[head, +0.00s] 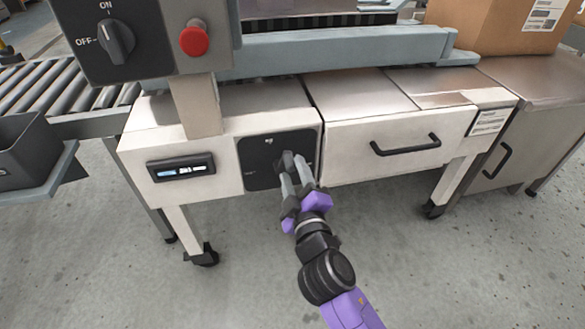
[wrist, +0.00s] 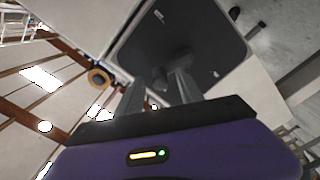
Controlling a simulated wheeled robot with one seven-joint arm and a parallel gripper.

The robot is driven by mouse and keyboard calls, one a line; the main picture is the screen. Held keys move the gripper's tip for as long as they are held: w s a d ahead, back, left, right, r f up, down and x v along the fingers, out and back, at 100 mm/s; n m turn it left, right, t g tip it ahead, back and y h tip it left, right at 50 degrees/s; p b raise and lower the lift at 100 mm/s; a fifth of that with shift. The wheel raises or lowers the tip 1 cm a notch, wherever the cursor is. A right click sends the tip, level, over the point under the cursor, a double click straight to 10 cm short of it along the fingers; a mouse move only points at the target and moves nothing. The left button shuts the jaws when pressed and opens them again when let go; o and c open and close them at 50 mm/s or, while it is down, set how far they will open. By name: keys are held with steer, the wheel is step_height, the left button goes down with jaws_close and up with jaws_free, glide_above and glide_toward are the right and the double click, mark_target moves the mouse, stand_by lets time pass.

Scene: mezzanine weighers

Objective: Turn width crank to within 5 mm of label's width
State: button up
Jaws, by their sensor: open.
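The width crank (head: 288,158) is a dark handle on a black square panel (head: 258,164) on the white machine's front; it is partly hidden by my fingers in the head view. In the wrist view the crank (wrist: 178,62) stands out from the panel (wrist: 205,35), dark on dark. My gripper (head: 295,173) is open at the crank, its two grey fingers pointing at the panel. In the wrist view the fingers (wrist: 160,88) appear on either side of the crank's knob; I cannot tell whether they touch it. A carton label (head: 543,15) is at the upper right, too small to read.
A small lit display (head: 181,168) is left of the panel, its digits unreadable. A drawer with a black handle (head: 405,146) is to the right. A red button (head: 194,38) and a rotary switch (head: 116,41) are above. A grey bin (head: 30,150) stands left.

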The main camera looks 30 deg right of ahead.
steer(key=v, duration=0.6)
stand_by(0.4)
